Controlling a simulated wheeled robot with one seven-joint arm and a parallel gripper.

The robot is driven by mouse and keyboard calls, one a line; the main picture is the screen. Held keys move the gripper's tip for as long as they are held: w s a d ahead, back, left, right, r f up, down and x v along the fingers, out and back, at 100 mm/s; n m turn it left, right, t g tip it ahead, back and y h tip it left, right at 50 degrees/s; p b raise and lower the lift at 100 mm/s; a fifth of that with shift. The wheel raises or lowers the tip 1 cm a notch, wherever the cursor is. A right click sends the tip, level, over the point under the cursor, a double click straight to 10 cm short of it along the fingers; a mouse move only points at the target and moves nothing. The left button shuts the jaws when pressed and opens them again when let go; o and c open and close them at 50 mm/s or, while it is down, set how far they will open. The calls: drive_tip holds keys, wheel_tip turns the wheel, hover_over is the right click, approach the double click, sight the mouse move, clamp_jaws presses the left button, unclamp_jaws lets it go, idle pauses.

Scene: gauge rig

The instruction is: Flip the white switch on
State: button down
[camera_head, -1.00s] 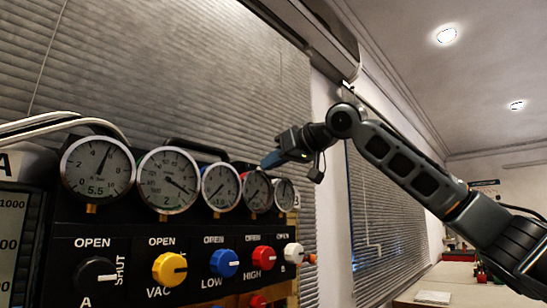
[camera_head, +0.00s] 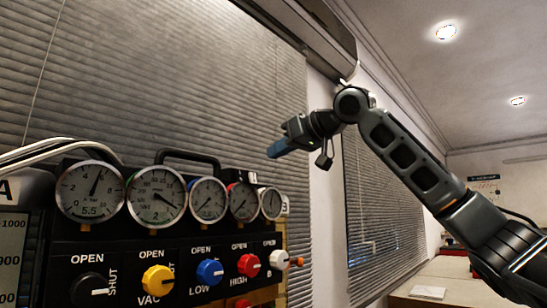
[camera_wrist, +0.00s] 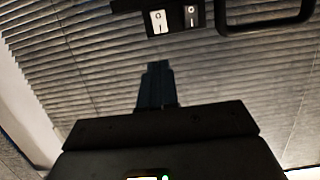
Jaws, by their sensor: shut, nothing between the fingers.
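A white rocker switch (camera_wrist: 158,21) shows at the top of the wrist view, on a dark panel edge. It cannot be made out clearly in the head view. My gripper (camera_head: 276,149) is shut and empty, with blue fingertips, above the right-hand gauges in the head view. In the wrist view my gripper (camera_wrist: 155,72) points up the picture toward the switch, with a visible gap between fingertips and switch. Which way the switch is tipped is too small to tell.
A dark rocker switch (camera_wrist: 191,15) sits right beside the white one. A black carry handle (camera_head: 187,155) rises from the rig. Several round gauges (camera_head: 156,196) and coloured knobs (camera_head: 157,279) line its front, including a white knob (camera_head: 279,259). Window blinds (camera_head: 190,80) stand behind.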

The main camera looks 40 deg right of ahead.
drive_tip(key=s+r, duration=0.4)
drive_tip(key=s, duration=0.2)
drive_tip(key=shift+s+r, duration=0.15)
drive_tip(key=shift+d, duration=0.1)
